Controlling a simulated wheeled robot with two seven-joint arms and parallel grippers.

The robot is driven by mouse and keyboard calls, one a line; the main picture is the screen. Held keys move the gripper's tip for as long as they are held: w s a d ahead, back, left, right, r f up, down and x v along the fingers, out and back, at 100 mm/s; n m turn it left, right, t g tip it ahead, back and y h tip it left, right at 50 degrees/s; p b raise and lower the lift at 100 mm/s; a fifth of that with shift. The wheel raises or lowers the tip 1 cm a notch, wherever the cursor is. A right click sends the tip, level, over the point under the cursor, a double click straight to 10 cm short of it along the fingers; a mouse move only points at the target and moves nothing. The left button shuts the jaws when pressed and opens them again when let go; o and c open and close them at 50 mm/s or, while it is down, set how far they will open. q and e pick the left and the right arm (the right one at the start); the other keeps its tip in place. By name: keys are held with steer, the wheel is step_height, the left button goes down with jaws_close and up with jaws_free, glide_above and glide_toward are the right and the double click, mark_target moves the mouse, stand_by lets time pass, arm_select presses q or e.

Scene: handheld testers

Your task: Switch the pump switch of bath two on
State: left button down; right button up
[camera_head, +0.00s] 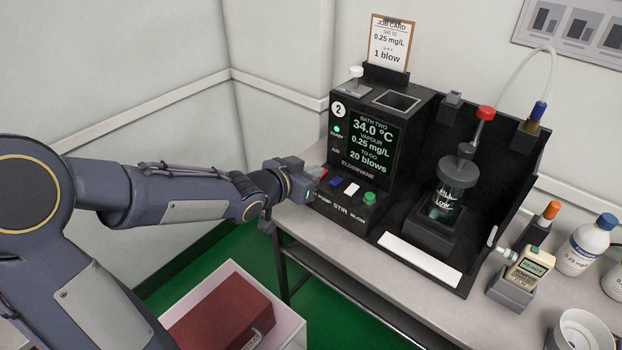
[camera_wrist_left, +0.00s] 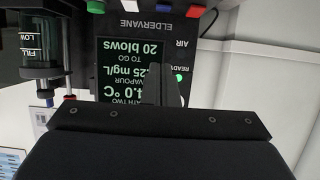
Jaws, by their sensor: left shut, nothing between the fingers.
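The bath two unit (camera_head: 385,110) is a black box marked "2". Its screen (camera_head: 370,142) reads 34.0 °C, vapour 0.25 mg/L, 20 blows to go. On the ledge below is a row of controls: a red one (camera_head: 323,173), a blue one (camera_head: 335,182), a white one (camera_head: 351,188) and a green button (camera_head: 369,198). Labels below read PUMP, partly hidden, STIR and BLOW; I cannot tell whether the pump switch is on. My left gripper (camera_head: 313,180) is shut and empty, close by the row's left end; contact is unclear. Its fingers (camera_wrist_left: 163,92) cover part of the screen in the wrist view.
A glass jar (camera_head: 450,200) with a red-topped tube stands right of the screen. A handheld tester (camera_head: 527,268) and a white bottle (camera_head: 588,245) stand further right. A job card (camera_head: 390,42) stands on top. A white bin (camera_head: 290,325) with a red box is below.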

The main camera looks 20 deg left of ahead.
arm_select(q)
glide_above(327, 190)
steer(key=f, duration=0.3)
steer(key=shift+w+d+b, duration=0.25)
steer(key=shift+w+b, duration=0.05)
steer(key=shift+b, duration=0.1)
steer(key=f, duration=0.2)
steer(key=shift+s+a+f, duration=0.15)
steer(key=shift+s+f, duration=0.15)
steer(key=shift+f, duration=0.45)
